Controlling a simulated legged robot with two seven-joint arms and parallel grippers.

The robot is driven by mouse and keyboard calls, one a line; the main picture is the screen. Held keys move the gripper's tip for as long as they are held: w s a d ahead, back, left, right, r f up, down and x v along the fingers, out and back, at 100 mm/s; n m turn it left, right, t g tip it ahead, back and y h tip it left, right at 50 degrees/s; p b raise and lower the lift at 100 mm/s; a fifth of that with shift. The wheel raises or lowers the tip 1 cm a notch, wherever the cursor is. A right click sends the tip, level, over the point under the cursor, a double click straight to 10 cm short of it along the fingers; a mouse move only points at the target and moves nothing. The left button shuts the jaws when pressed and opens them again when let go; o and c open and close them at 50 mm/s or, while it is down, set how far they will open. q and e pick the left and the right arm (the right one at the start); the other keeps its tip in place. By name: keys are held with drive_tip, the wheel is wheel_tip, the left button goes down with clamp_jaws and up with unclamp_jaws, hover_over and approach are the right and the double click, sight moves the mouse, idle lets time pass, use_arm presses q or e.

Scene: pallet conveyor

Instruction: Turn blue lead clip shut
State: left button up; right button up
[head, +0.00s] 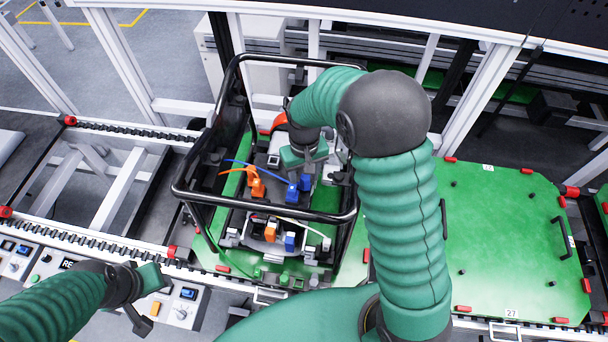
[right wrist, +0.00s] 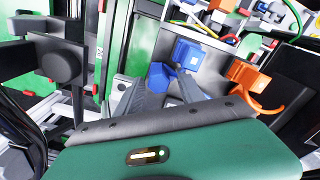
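The blue lead clip (head: 292,193) sits on the device inside the black tubular frame, with a blue lead running to it. Its blue parts also show in the right wrist view (right wrist: 189,53), just beyond the fingertips. My right gripper (right wrist: 158,90) reaches down over the device; its grey fingers look apart, with a blue piece near their tips. I see no clear grip on it, and contact is hard to tell. In the head view its fingers are mostly hidden. My left gripper (head: 146,298) is open and empty at lower left, away from the device.
An orange clip (head: 256,185) with an orange lead stands just left of the blue one. The black tubular frame (head: 190,192) surrounds the device. A green pallet (head: 500,240) lies to the right. A control panel (head: 40,262) is at lower left.

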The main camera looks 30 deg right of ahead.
wheel_tip(320, 180, up, 17)
drive_tip(key=b, duration=0.3)
drive_tip(key=shift+f, duration=0.15)
